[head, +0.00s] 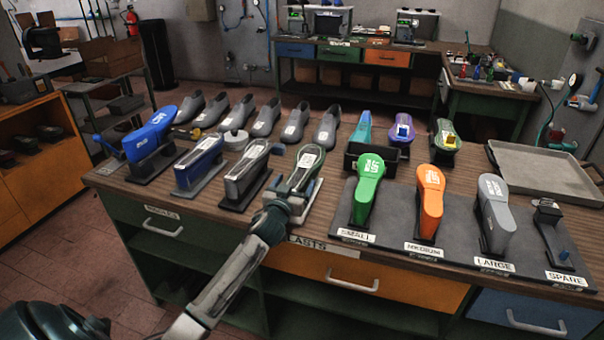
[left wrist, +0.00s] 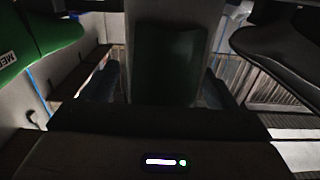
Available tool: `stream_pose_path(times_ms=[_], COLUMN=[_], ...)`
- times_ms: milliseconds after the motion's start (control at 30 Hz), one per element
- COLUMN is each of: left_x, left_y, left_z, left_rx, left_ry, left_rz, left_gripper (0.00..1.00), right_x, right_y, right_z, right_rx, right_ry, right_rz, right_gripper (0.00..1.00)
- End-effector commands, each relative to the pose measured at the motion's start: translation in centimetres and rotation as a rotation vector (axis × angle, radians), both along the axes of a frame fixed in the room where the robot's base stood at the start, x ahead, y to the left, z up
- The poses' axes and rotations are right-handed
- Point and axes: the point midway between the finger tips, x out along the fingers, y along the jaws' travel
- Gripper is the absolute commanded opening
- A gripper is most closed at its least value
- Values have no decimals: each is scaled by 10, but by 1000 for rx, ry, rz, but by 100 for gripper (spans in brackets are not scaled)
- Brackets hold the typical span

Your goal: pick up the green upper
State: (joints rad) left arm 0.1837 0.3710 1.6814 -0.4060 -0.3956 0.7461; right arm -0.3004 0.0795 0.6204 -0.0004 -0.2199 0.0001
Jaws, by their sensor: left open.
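In the left wrist view a dark green surface (left wrist: 170,60) lies between the two open fingers. Whether the fingers touch it cannot be told. My right gripper is not in view.
Right of the gripper, a grey board holds a bright green last (head: 368,182), an orange last (head: 430,195) and a grey last (head: 494,210). Left stand two more uppers, grey (head: 247,165) and blue (head: 199,160). Grey shoes (head: 267,116) line the back. An empty tray (head: 545,175) lies far right.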

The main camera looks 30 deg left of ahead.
Motion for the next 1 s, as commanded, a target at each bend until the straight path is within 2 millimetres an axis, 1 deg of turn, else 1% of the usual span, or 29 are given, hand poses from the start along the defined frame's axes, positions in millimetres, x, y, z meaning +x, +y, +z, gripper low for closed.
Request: stream_pose_path(times_ms=[100,133,267,300,400,667,767,1000], left_x=[0,0,0,0,0,0,0,0], left_y=[0,0,0,0,0,0,0,0], left_z=[0,0,0,0,0,3,15,63], left_rx=[0,0,0,0,0,-1,1,1], left_ry=[0,0,0,0,0,-2,-5,-7], left_rz=[0,0,0,0,0,0,1,0], left_gripper=[81,79,53,46,28,28,28,28], right_x=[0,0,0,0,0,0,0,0], right_y=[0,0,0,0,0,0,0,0], right_z=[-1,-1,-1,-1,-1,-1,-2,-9], right_rx=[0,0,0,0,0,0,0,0], right_ry=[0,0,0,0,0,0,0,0], right_rz=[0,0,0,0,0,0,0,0], right_gripper=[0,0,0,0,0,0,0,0])
